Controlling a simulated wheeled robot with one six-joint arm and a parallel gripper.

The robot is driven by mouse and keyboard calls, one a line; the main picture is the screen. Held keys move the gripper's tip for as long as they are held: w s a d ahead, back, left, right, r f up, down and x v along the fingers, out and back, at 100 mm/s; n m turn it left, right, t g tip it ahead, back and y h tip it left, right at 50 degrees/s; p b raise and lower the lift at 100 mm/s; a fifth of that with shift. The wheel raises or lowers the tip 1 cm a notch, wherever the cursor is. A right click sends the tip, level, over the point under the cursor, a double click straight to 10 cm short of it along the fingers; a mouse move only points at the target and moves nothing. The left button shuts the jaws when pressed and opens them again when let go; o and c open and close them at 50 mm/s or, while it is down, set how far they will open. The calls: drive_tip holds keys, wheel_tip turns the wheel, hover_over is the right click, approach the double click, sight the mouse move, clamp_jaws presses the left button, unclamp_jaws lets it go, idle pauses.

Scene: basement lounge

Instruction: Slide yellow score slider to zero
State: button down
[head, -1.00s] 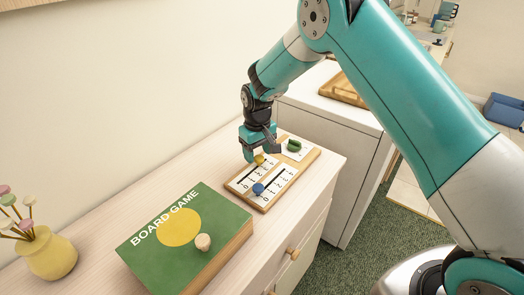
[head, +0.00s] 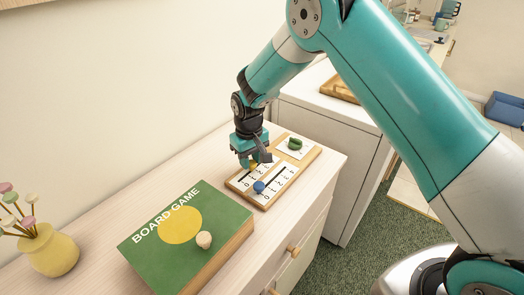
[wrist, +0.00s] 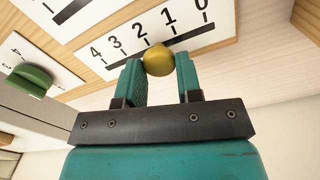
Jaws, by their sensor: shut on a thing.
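The yellow score slider (wrist: 158,61) is a round knob on a white scale strip (wrist: 128,38) numbered 4 to 0. In the wrist view it sits near the 2 and 1, with the 0 end of the slot to its right. My gripper (head: 251,163) is shut on the knob, one teal finger on each side. In the head view the yellow slider is mostly hidden by the fingers. The wooden scoreboard (head: 308,161) lies flat on the cabinet top.
A blue slider (head: 259,187) is on the board's other scale. A green knob (head: 295,144) sits on a white plate at the board's far end. A yellow vase (head: 52,253) stands at left.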

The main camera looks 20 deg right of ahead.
sight(238, 180)
drive_tip(key=s+a, duration=0.2)
drive_tip(key=a, duration=0.1)
drive_tip(key=s+a, duration=0.1)
drive_tip(key=shift+a, duration=0.3)
drive_tip(key=c, duration=0.8)
unclamp_jaws()
drive_tip(key=shift+s+a, duration=0.1)
drive_tip(key=shift+a, duration=0.05)
drive_tip(key=shift+r, duration=0.25)
wheel_tip(238, 180, up, 17)
drive_tip(key=shift+b, duration=0.85)
